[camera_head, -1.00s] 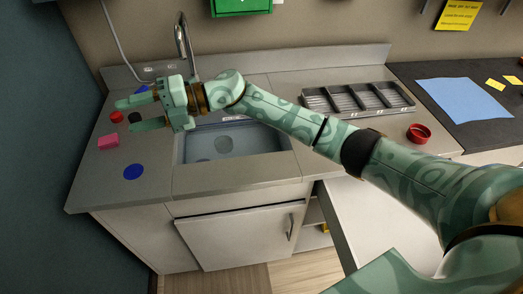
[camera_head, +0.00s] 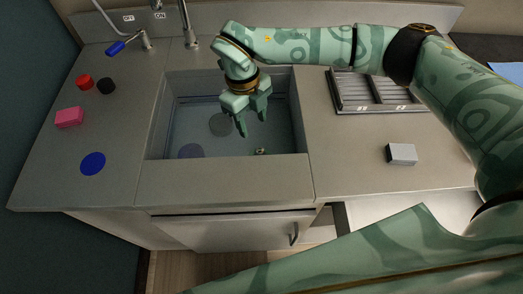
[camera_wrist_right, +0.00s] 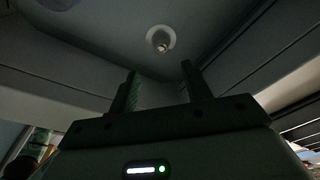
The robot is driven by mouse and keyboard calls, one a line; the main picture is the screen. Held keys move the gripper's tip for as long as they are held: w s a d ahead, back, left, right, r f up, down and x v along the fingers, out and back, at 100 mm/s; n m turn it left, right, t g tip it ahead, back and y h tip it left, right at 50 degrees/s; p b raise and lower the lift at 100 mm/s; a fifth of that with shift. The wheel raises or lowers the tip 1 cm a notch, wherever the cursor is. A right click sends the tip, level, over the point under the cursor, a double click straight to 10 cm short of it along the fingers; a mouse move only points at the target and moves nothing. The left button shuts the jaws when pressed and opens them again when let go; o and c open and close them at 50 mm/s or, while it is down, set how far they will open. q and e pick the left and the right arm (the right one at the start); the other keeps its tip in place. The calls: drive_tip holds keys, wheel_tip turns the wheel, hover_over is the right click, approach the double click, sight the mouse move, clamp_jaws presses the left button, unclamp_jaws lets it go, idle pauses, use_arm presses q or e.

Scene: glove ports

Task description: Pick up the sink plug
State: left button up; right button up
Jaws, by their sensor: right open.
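The sink plug appears to be a small pale round piece with a knob (camera_head: 260,151) on the sink floor near the front wall, partly cut off by the front rim. In the right wrist view the round piece with its knob (camera_wrist_right: 160,40) shows ahead of and between the fingertips, apart from them. My right gripper (camera_head: 254,122) is open and empty, pointing down into the sink (camera_head: 158,118). In the right wrist view its two dark fingers (camera_wrist_right: 158,75) stand apart. My left gripper is not in view.
Two dark discs, one (camera_head: 222,124) and another (camera_head: 190,150), show in the sink. A blue disc (camera_head: 93,163), pink block (camera_head: 69,117), red piece (camera_head: 84,82) and black piece (camera_head: 107,86) lie on the left counter. A grey box (camera_head: 401,153) and slotted tray (camera_head: 350,95) are right.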

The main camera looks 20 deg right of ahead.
drive_tip(key=b, duration=0.1)
hover_over(260, 150)
drive_tip(key=w, duration=0.1)
drive_tip(key=f, duration=0.6)
drive_tip(key=shift+w+a+f, duration=0.15)
drive_tip(key=shift+a, duration=0.25)
drive_tip(key=shift+s+f+b, duration=0.2)
drive_tip(key=shift+f+b, duration=0.15)
drive_tip(key=shift+f, duration=0.4)
drive_tip(key=f, duration=0.1)
drive_tip(key=f+b, duration=0.1)
drive_tip(key=f, duration=0.1)
drive_tip(key=d+f, duration=0.1)
drive_tip(key=shift+s+f+b, duration=0.3)
drive_tip(key=shift+s, duration=0.1)
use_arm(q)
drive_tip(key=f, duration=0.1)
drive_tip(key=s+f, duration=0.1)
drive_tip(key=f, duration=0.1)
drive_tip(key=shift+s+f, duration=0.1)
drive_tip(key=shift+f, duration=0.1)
use_arm(e)
drive_tip(key=shift+a+r, duration=0.1)
clamp_jaws()
